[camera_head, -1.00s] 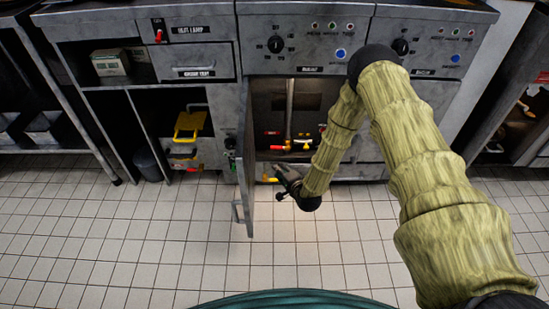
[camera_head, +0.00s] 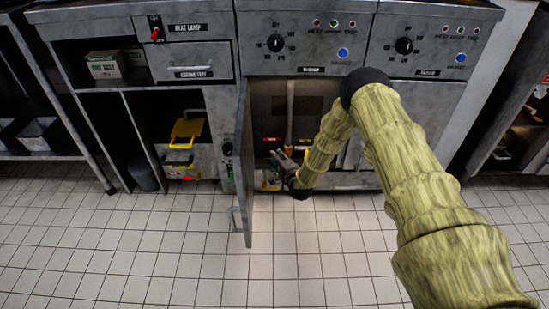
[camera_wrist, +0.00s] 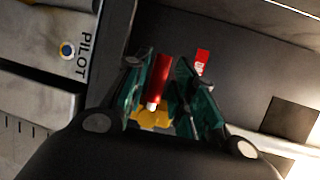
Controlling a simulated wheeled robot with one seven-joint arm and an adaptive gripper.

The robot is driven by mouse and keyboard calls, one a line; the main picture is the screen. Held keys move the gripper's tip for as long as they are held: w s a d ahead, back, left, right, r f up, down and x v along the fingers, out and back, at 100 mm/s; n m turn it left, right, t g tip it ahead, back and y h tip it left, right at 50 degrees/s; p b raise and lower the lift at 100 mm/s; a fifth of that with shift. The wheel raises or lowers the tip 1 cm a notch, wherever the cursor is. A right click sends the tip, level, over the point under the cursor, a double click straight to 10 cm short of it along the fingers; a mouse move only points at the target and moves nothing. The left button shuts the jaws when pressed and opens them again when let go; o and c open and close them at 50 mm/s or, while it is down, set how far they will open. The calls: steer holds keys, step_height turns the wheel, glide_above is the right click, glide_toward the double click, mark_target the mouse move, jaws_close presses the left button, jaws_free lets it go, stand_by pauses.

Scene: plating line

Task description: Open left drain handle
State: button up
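A red handle (camera_wrist: 160,77) with a pale end shows between my fingertips in the wrist view, above a yellow fitting (camera_wrist: 150,118). I cannot tell whether the fingers touch it. My gripper (camera_wrist: 160,85) has green-padded fingers standing apart, with a gap beside the handle. In the head view my gripper (camera_head: 281,160) reaches into the open cabinet below the left control panel, just right of the open door (camera_head: 243,165). A red piece (camera_head: 271,139) shows above it, beside a vertical pipe (camera_head: 290,110). My arm hides the cabinet's right part.
The open cabinet door stands out toward me close to the left of my gripper. A plate marked PILOT (camera_wrist: 60,48) lies left of the fingers in the wrist view. A red tag (camera_wrist: 203,60) is behind them. The tiled floor (camera_head: 330,240) is clear.

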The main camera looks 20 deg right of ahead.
steer(key=shift+b+x, duration=0.35)
steer(key=shift+x, duration=1.15)
jaws_close()
